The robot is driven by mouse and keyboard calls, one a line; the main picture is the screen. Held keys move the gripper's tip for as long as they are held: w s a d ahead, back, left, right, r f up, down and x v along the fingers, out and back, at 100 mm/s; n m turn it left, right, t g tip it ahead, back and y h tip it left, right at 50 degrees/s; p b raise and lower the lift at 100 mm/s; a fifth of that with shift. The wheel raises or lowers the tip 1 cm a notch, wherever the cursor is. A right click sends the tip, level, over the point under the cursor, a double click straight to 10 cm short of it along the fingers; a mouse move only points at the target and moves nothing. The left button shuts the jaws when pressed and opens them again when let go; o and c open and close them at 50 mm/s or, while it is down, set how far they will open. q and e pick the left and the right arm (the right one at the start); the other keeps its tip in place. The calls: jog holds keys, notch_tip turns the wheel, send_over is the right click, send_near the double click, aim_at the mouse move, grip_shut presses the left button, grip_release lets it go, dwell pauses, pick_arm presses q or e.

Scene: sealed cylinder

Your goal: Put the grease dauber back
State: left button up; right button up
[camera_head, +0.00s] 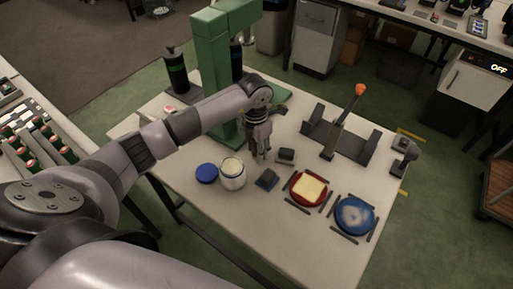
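My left gripper (260,156) points down over the white table, behind and to the right of an open glass jar (232,175) with pale content. Its fingers are small and dark here, and I cannot tell whether they are apart or hold anything. A blue lid (206,172) lies left of the jar. No grease dauber can be made out for certain. A dark stick with an orange tip (360,90) rises tilted at a black bracket (350,143); I cannot tell whether it is the dauber. My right gripper is not in view.
A green press frame (207,70) stands behind my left arm. Small dark blocks (267,179) lie near the jar. A red dish (308,189) with a yellowish pad and a blue dish (355,216) sit between dark strips. The table's front middle is clear.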

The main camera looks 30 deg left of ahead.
pick_arm(q)
jog(key=shift+o, duration=0.5)
jog(key=shift+r, duration=0.5)
notch_tip(320, 180, up, 11)
jog(key=shift+a+r+b, duration=0.1)
jog(key=shift+r+b, duration=0.1)
jog(key=shift+b, duration=0.7)
jog(key=shift+f, duration=0.1)
